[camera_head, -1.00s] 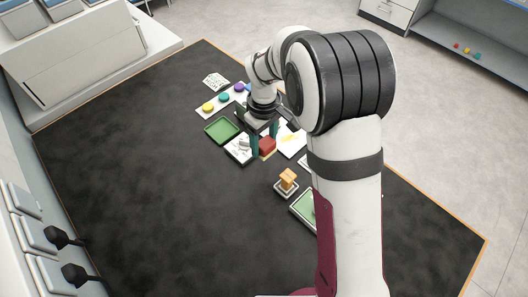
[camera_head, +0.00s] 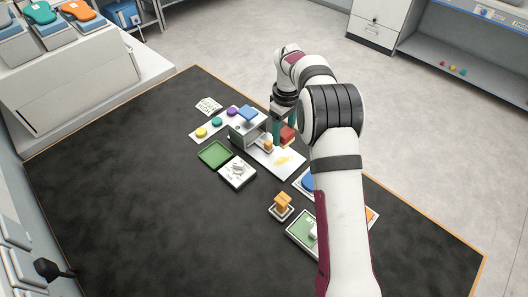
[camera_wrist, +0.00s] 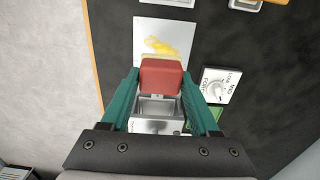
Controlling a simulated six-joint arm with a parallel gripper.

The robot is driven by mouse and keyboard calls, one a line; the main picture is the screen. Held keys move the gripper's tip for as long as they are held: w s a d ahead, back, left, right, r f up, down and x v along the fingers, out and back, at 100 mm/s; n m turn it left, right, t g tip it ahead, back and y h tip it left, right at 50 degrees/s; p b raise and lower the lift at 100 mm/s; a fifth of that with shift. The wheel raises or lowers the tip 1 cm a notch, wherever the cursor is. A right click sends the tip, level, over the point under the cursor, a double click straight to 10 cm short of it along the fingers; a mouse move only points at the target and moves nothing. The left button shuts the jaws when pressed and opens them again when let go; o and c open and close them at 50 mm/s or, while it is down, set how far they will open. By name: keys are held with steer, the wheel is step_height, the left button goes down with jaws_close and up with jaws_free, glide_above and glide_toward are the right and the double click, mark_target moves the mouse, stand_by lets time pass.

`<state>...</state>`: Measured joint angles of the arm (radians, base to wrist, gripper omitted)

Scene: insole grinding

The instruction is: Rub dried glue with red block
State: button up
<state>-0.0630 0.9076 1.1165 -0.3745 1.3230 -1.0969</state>
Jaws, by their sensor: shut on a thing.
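A red block (camera_head: 288,134) is held between the green fingers of my gripper (camera_head: 284,128), above the far end of the white plate. In the wrist view the red block (camera_wrist: 161,77) sits between the fingertips of my gripper (camera_wrist: 161,84), with a paler tan layer at its far edge. The yellow dried glue (camera_head: 283,160) is a smear on the white plate (camera_head: 294,170). The glue (camera_wrist: 163,46) also shows in the wrist view, just beyond the block, with a visible offset from it.
A grey box-like fixture (camera_head: 248,131) stands left of my gripper. A green tray (camera_head: 214,153), a white dial card (camera_head: 238,171), an orange-handled stamp-like block (camera_head: 282,204) and another green tray (camera_head: 300,228) lie nearby. The black mat's left side is clear.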

steer(key=w+d, duration=0.3)
glide_above(291, 151)
steer(key=shift+s+f, duration=0.1)
steer(key=shift+f, duration=3.5)
steer(key=shift+s+a+f, duration=0.25)
steer(key=shift+a+f, duration=0.15)
steer(key=shift+f, duration=0.35)
steer(key=shift+c, duration=0.6)
steer(key=shift+s+a, duration=2.7)
steer(key=shift+s, duration=0.15)
steer(key=shift+w+d, duration=3)
steer(key=shift+w, duration=0.05)
steer(key=shift+w+d+r, duration=0.1)
step_height(291, 151, up, 8)
steer(key=shift+r, duration=0.1)
